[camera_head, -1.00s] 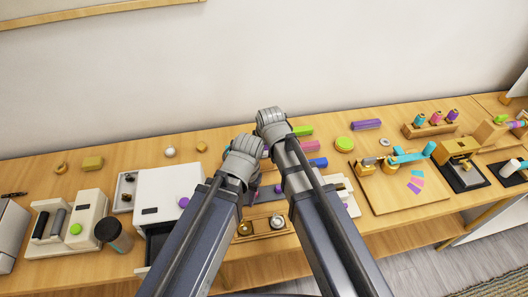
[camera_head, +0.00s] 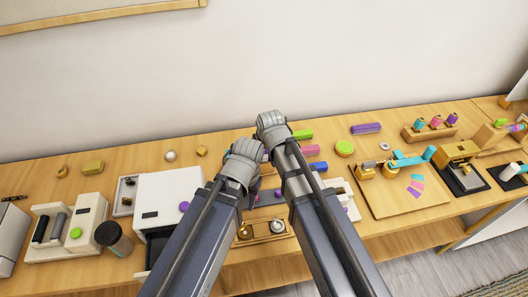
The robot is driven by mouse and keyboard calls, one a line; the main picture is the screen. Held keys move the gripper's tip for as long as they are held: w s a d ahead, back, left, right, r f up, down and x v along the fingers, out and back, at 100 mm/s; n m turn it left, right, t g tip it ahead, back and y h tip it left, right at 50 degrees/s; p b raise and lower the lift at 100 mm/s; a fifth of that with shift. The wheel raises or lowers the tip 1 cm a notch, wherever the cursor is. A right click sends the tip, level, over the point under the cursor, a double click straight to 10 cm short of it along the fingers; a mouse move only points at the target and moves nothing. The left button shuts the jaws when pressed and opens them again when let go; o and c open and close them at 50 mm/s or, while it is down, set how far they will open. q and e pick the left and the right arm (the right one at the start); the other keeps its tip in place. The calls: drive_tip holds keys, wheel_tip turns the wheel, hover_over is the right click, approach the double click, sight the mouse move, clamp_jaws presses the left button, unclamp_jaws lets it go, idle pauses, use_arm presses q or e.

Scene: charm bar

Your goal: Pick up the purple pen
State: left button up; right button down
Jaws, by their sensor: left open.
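A long purple bar (camera_head: 366,128), which looks like the purple pen, lies flat toward the back of the wooden table, right of centre. My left gripper (camera_head: 244,149) is over the middle of the table, well to the left of the purple bar and apart from it. It is open, but its fingers are mostly hidden behind its grey wrist housing. My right gripper (camera_head: 270,121) is just right of my left one, also clear of the purple bar. Its fingers are hidden from this view.
A round green piece (camera_head: 345,148) is close in front of the purple bar. A spool rack (camera_head: 430,131) and wooden board (camera_head: 398,208) stand to the right. A white drawer box (camera_head: 168,192) stands left.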

wheel_tip(320, 180, up, 10)
drive_tip(key=p, duration=0.9)
use_arm(q)
wheel_tip(320, 180, up, 10)
use_arm(e)
drive_tip(key=shift+f, duration=0.1)
use_arm(q)
drive_tip(key=shift+f, duration=0.15)
use_arm(e)
drive_tip(key=c, duration=1)
unclamp_jaws()
clamp_jaws()
use_arm(q)
drive_tip(key=shift+s, duration=0.1)
use_arm(e)
drive_tip(key=shift+s+f, duration=0.1)
